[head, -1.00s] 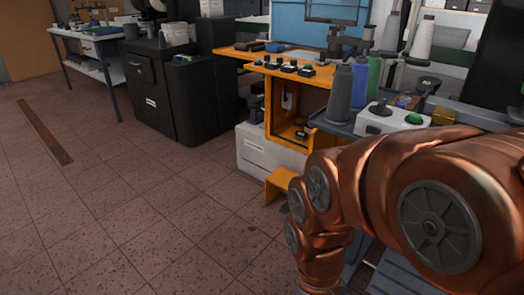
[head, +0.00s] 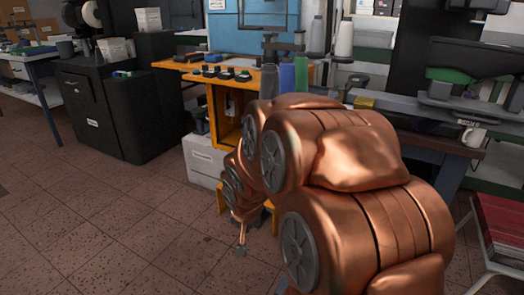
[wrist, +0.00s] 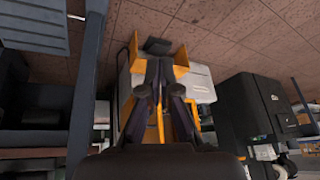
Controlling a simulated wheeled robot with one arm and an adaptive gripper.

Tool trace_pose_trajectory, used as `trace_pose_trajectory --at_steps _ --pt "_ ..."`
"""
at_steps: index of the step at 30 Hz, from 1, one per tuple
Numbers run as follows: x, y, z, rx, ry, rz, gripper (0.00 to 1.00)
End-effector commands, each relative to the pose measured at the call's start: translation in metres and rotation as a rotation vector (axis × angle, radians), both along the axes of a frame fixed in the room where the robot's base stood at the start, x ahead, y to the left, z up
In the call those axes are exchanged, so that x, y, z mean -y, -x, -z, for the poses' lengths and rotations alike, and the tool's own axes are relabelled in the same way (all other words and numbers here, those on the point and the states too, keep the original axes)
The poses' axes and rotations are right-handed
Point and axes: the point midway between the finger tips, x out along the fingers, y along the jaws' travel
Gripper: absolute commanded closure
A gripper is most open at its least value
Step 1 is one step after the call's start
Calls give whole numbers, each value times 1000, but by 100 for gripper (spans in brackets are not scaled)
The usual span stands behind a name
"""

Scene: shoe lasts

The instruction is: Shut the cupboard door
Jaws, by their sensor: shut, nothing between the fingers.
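The orange cupboard (head: 224,112) stands behind my arm in the head view, under an orange worktop. Part of its open-looking front shows, but my arm hides its right and lower parts. I cannot make out the door itself clearly. In the wrist view, which is turned upside down, orange parts (wrist: 181,55) show just beyond my fingers. My gripper (head: 241,248) points down low in front of the cupboard, near the floor. It is shut and empty, and its dark fingers also show in the wrist view (wrist: 160,75).
A white box (head: 203,160) stands left of the orange cupboard. A black cabinet (head: 125,110) is further left. The tiled floor at front left is clear.

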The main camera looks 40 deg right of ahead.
Motion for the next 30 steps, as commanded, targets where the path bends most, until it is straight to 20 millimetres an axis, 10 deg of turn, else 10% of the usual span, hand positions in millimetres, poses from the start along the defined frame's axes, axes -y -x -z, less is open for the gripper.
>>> trace_pose_trajectory --at_steps 13,21,30 --pt "155 -79 -16 711 -179 389 100" --pt "215 -72 -45 1115 -445 506 100" --pt "237 -50 -72 1340 -655 528 100"
